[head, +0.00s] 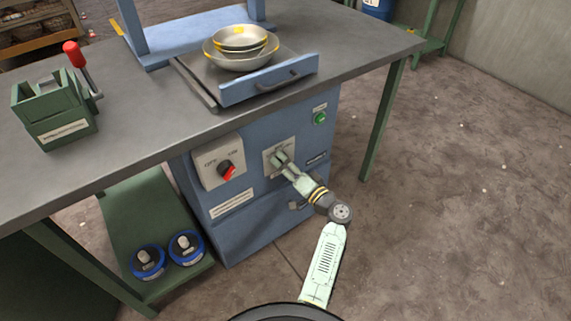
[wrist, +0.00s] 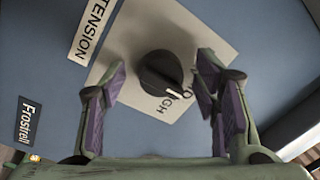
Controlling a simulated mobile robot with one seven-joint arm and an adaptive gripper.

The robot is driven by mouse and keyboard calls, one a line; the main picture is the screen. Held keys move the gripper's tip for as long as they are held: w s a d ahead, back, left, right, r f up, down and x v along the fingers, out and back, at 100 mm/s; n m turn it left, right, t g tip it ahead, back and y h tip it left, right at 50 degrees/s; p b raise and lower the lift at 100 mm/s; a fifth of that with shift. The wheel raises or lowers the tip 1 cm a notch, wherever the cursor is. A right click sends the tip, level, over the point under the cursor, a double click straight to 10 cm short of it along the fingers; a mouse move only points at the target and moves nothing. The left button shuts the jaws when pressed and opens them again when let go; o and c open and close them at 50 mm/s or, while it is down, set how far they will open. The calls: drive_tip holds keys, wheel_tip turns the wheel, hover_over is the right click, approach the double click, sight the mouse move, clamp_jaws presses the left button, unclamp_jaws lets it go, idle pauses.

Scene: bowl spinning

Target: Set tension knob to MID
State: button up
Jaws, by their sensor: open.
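The tension knob (wrist: 160,72) is a round black knob with a white pointer mark. It sits on a pale square plate (wrist: 203,32), with a "TENSION" label (wrist: 93,30) beside it. The pointer faces lower right in the wrist view, towards partly legible lettering ending in "GH". My gripper (wrist: 163,64) is open, with one purple-padded finger on each side of the knob. Gaps show between the fingers and the knob. In the head view my gripper (head: 281,158) is in front of the plate (head: 270,168) and hides the knob.
A red knob (head: 227,170) is on another plate to the left, and a green button (head: 320,118) is at upper right on the blue cabinet (head: 240,228). Above are the grey tabletop (head: 150,110), stacked bowls (head: 240,48) and a red-handled green device (head: 52,112).

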drive_tip(key=v, duration=1.2)
idle(0.4)
